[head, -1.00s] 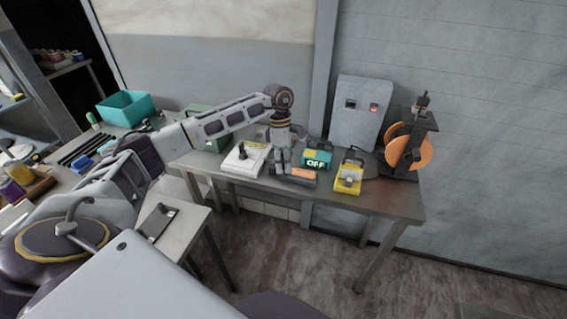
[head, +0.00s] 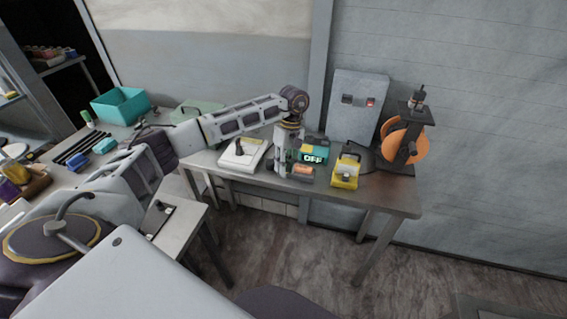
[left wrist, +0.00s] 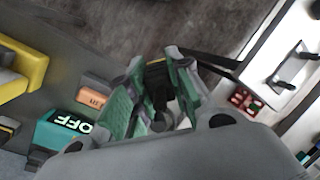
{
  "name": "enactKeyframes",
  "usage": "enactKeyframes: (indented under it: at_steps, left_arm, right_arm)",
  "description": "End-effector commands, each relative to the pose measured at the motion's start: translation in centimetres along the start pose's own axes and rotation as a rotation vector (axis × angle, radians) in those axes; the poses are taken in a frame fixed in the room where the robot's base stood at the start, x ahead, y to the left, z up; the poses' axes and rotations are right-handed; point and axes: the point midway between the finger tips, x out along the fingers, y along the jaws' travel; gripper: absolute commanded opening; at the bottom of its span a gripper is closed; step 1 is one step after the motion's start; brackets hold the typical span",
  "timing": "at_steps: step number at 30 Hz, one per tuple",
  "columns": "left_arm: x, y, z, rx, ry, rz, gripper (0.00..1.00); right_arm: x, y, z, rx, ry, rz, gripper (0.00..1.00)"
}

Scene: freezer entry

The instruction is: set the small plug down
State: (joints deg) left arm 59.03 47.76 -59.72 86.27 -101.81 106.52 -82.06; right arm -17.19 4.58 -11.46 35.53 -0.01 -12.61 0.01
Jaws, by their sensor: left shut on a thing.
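My left gripper (head: 281,170) points down over the back table, between the white switch box and the teal OFF box. In the left wrist view its fingers (left wrist: 155,100) are closed around a small dark thing (left wrist: 158,82), which looks like the small plug. The fingers hide most of it, and I cannot tell whether it touches the tabletop. In the head view the plug is too small and covered to make out. My right gripper is not in view.
Close by stand the teal OFF box (head: 313,154), a dark block with an orange top (head: 303,171), the yellow device (head: 346,172) and the white switch box (head: 242,156). A grey cabinet (head: 357,112) and an orange reel (head: 402,142) stand behind. The table's front right is clear (head: 385,199).

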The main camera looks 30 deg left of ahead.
Motion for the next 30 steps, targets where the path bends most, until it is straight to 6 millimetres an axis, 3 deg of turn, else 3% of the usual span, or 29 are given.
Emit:
enactKeyframes:
  at_steps: [20, 26, 30]
  left_arm:
    - [2.7, 0.5, 2.1, 0.621, 0.138, -0.114, 0.0]
    - [4.3, 0.6, 3.4, 0.819, 0.185, -0.159, 0.0]
    - [6.5, 0.6, 5.1, 0.948, 0.218, -0.201, 0.0]
  right_arm:
    - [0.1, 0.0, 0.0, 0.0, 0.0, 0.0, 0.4]
    - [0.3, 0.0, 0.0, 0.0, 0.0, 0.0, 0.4]
    - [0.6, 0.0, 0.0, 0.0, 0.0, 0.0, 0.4]
